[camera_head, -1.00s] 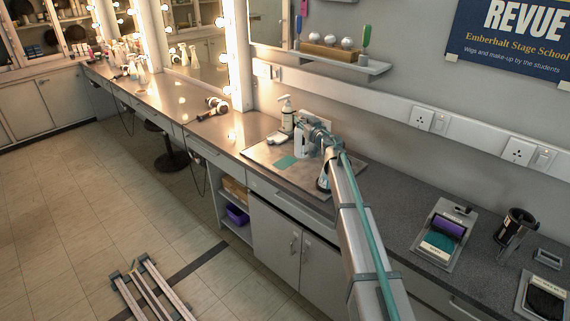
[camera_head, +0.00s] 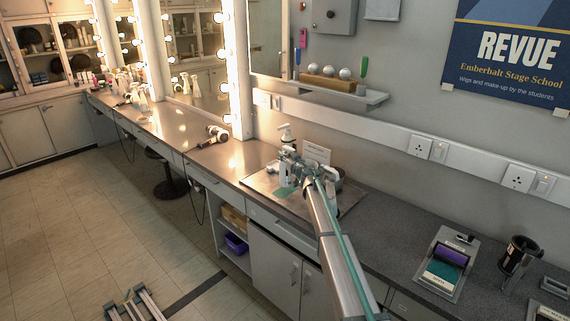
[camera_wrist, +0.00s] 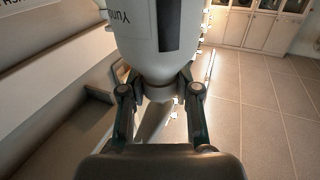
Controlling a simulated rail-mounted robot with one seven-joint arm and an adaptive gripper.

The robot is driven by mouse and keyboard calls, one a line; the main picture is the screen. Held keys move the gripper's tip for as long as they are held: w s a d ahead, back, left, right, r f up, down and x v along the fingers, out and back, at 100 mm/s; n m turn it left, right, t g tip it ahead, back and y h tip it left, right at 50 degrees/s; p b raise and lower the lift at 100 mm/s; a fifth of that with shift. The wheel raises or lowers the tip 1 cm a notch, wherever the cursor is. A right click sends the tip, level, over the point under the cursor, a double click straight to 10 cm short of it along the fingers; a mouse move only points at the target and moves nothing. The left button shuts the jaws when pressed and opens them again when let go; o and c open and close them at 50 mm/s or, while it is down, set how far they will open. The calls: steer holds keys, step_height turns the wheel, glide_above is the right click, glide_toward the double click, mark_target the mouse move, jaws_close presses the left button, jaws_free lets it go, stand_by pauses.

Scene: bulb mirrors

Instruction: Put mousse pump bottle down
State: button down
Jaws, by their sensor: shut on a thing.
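The mousse pump bottle (camera_wrist: 155,45) is white with a dark label panel and partly cut off lettering in the wrist view. My gripper (camera_wrist: 160,95) is shut on it at its narrow neck. A small teal patch (camera_head: 284,192) lies on the board there. I cannot tell whether the bottle touches the board. The bottle's far end is out of the wrist view.
A white card (camera_head: 316,152) and a grey round container (camera_head: 333,180) are to the right. A hair dryer (camera_head: 216,135) lies left on the counter. The counter further right (camera_head: 385,215) is clear.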

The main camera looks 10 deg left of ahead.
steer(key=shift+w+a+f, duration=0.1)
steer(key=shift+w+f, duration=0.15)
steer(key=shift+w+a+f, duration=0.1)
steer(key=shift+f, duration=1.75)
steer(key=c, duration=0.8)
jaws_free()
steer(key=shift+c, duration=0.2)
steer(key=b+v, duration=0.1)
steer(key=v, duration=1.1)
steer(key=shift+b, duration=0.4)
